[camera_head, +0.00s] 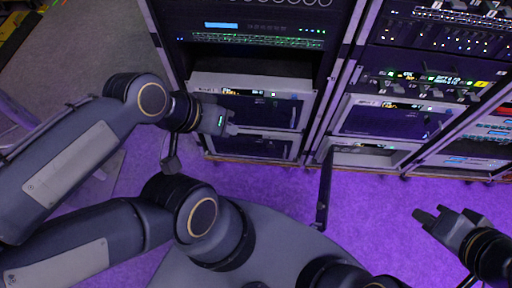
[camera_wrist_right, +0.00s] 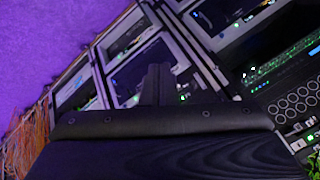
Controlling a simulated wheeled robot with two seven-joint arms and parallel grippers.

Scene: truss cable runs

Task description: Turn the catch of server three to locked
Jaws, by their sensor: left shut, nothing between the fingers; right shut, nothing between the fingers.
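Two server units sit low in the left rack in the head view: an upper one (camera_head: 265,108) with a pale top edge and a small lit label strip, and a lower one (camera_head: 252,147). The label text is too small to read, so I cannot tell which is server three. A catch and its position cannot be made out. My left gripper (camera_head: 233,129) is shut and empty, at the left part of the upper unit's front; whether it touches is unclear. My right gripper (camera_head: 428,214) is shut and empty over the floor at right. Its finger shows in the right wrist view (camera_wrist_right: 157,85).
A middle rack (camera_head: 390,118) with similar units stands beside the left one, and another rack (camera_head: 487,137) is at the far right. Purple floor (camera_head: 375,215) is open in front of the racks. Orange cables (camera_wrist_right: 30,135) show in the right wrist view.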

